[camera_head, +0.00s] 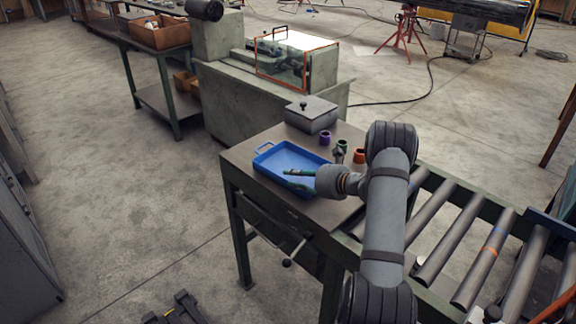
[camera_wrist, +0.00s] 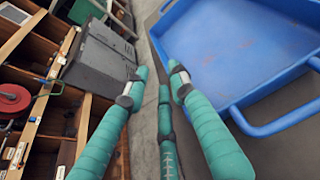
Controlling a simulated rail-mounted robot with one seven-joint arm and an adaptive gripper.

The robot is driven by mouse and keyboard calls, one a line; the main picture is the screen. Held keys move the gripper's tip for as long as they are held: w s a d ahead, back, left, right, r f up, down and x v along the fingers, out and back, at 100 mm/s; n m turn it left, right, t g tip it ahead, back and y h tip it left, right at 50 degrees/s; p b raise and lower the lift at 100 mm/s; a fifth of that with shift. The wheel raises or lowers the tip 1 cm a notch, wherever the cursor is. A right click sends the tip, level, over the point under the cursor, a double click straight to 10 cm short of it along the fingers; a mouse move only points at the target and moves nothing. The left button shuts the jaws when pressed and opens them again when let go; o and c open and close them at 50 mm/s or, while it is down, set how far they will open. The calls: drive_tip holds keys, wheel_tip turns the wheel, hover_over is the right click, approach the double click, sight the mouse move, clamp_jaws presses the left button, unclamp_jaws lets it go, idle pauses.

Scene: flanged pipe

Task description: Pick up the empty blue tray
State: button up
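The blue tray (camera_head: 287,156) is shallow and rectangular, with loop handles at its ends. It lies empty on the dark worktable in the head view, its near right part hidden behind my gripper (camera_head: 291,179). The tray also fills the upper right of the wrist view (camera_wrist: 240,45), with one handle (camera_wrist: 280,124) at the lower right. My gripper has teal-green fingers, which stand apart with nothing between them in the wrist view (camera_wrist: 158,74). In the head view the fingers point left over the tray's near side. I cannot tell how high above it they are.
A grey lidded box (camera_head: 311,117) stands behind the tray. Purple (camera_head: 325,138), green (camera_head: 341,146) and orange (camera_head: 359,155) small parts stand to its right. A roller conveyor (camera_head: 450,235) adjoins the table at right. Floor (camera_head: 130,215) left of the table is clear.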

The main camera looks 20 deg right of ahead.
sight(281, 177)
drive_tip(key=p+x, duration=0.2)
drive_tip(key=x, duration=0.5)
drive_tip(key=shift+d+f, duration=0.15)
drive_tip(key=shift+d, duration=0.05)
drive_tip(key=shift+c, duration=0.5)
clamp_jaws()
